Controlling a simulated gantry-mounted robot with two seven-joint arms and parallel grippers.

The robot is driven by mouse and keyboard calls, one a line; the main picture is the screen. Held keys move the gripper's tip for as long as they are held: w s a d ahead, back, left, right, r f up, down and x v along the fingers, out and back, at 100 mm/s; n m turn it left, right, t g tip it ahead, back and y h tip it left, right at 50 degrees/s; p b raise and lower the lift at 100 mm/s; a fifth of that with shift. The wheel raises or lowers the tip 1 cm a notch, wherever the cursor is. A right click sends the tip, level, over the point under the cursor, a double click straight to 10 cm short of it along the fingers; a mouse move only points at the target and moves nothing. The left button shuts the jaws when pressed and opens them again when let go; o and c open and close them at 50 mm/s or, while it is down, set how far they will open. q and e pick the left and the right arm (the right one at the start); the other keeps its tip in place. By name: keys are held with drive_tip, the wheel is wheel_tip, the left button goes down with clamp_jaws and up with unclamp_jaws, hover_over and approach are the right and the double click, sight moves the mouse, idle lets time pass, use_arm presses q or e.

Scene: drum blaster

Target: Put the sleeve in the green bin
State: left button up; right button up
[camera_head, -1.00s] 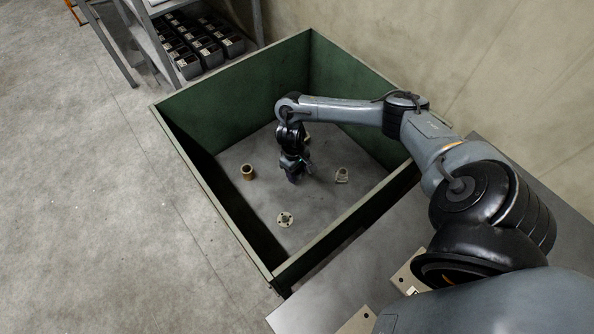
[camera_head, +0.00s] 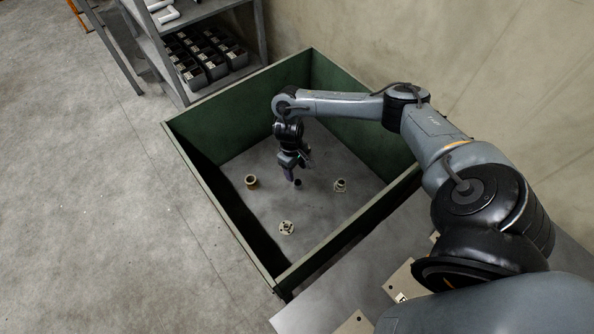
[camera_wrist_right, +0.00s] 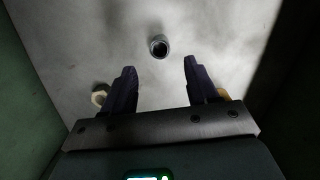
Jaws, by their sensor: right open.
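The green bin (camera_head: 190,165) is a large open box with a grey floor. A short, dark, hollow cylinder (camera_head: 298,182), probably the sleeve, is inside it, just beyond my right gripper's fingertips. In the right wrist view this cylinder (camera_wrist_right: 158,46) shows as a grey ring with a dark hole, centred ahead of the fingers and apart from them. I cannot tell whether it touches the floor. My right gripper (camera_head: 291,175) points down inside the bin. In the right wrist view its jaws (camera_wrist_right: 160,72) are open with nothing between them. My left gripper is not in view.
A brass-coloured cylinder (camera_head: 251,182), a pale flange (camera_head: 287,228) and a pale fitting (camera_head: 340,186) lie on the bin floor around the gripper. The bin walls enclose my gripper. A shelf with black boxes (camera_head: 214,66) stands behind; a grey table (camera_head: 345,292) is in front.

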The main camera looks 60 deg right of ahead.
drive_tip(key=shift+w+r+p, duration=0.2)
drive_tip(key=shift+r+p, duration=0.75)
drive_tip(key=shift+r, duration=0.9)
